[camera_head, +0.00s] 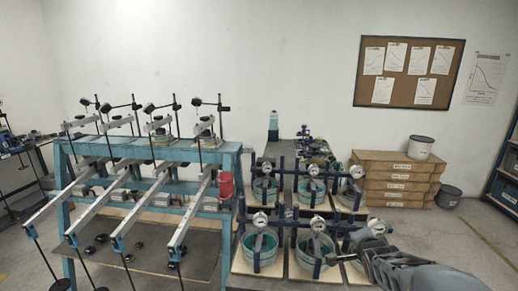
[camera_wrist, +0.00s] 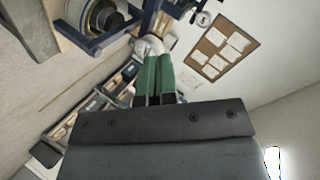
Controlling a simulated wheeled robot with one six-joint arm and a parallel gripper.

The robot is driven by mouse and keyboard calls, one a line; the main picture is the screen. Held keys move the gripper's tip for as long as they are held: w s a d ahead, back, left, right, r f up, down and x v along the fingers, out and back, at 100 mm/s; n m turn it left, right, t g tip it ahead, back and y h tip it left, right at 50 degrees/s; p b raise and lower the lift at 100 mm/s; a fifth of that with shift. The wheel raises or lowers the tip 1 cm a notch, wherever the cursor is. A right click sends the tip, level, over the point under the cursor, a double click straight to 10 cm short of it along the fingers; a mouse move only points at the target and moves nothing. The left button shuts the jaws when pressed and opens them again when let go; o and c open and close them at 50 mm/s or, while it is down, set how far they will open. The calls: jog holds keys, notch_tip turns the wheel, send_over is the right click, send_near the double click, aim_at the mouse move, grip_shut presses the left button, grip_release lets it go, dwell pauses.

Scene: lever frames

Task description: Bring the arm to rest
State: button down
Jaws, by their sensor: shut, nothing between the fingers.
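My gripper (camera_wrist: 157,58) shows in the wrist view as two green fingers side by side, touching, with nothing between them. Beyond the fingertips are a blue frame and a round gauge face. In the head view my grey arm (camera_head: 405,272) reaches in from the lower right, close to the front right test cell (camera_head: 368,240). I cannot tell whether the arm touches that cell. The fingertips are hard to make out there against the dark parts.
Several lever frames (camera_head: 93,212) stand on a blue bench (camera_head: 232,160) at the left, with hanging weights. Several round cells with gauges fill the centre. Stacked boxes (camera_head: 395,172), a white bucket (camera_head: 420,147) and a dark bin (camera_head: 449,197) stand behind. Open floor (camera_head: 445,240) lies at the right.

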jog(key=s+a+n+g+y, duration=0.1)
jog(key=s+a+n+g, duration=0.2)
jog(key=s+a+n, duration=0.3)
jog(key=s+a+n+g+y, duration=0.2)
jog(key=s+a+n+g, duration=0.2)
jog(key=s+a+n, duration=0.3)
jog(key=s+r+n, duration=0.1)
jog(key=s, duration=0.4)
jog(key=shift+s, duration=0.25)
